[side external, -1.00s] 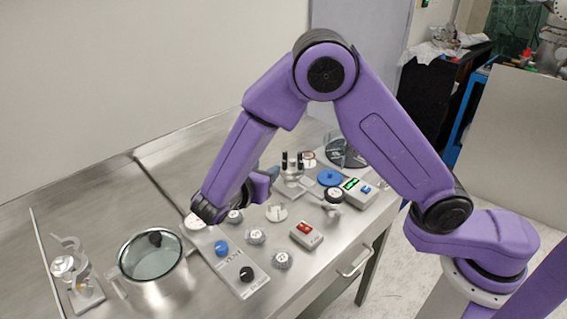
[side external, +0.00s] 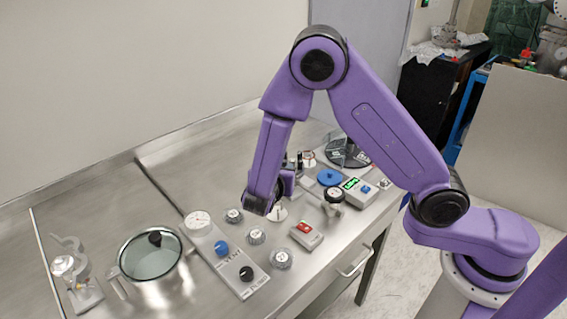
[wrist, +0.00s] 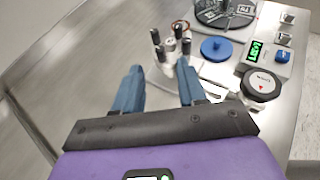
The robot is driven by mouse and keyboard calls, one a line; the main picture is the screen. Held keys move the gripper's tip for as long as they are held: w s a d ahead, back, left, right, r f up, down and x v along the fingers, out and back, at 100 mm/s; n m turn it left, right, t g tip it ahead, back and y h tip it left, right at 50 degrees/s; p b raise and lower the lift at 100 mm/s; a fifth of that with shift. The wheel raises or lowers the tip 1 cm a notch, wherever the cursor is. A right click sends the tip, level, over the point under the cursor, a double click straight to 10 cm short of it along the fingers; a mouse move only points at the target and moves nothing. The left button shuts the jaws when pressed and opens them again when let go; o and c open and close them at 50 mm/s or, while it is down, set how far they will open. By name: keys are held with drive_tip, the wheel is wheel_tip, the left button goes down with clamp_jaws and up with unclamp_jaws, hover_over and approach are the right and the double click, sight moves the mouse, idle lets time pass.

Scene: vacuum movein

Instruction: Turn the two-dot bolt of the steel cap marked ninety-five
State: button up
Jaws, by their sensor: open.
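A pale metal fixture with several black-topped upright posts (wrist: 172,48) stands just beyond my fingertips in the wrist view. In the side view its black tops (side external: 299,158) show partly behind my arm. I cannot read a ninety-five on it or make out dots on its posts, so I cannot tell whether it is the named cap. My gripper (wrist: 160,75) is open, its two blue fingers apart, with nothing gripped between them. In the side view my wrist hides much of the fixture and the fingers.
A blue disc (wrist: 216,48), a green-lit meter (wrist: 257,51) and a round gauge (wrist: 262,86) stand to the right. A sectioned dark disc (side external: 349,153) lies behind. Several small knobs (side external: 256,236), a red-switch box (side external: 306,235) and a lidded pot (side external: 151,257) stand nearer the side camera.

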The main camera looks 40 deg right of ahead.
sight(284, 162)
drive_tip(key=x, duration=0.7)
drive_tip(key=shift+f, duration=0.1)
clamp_jaws()
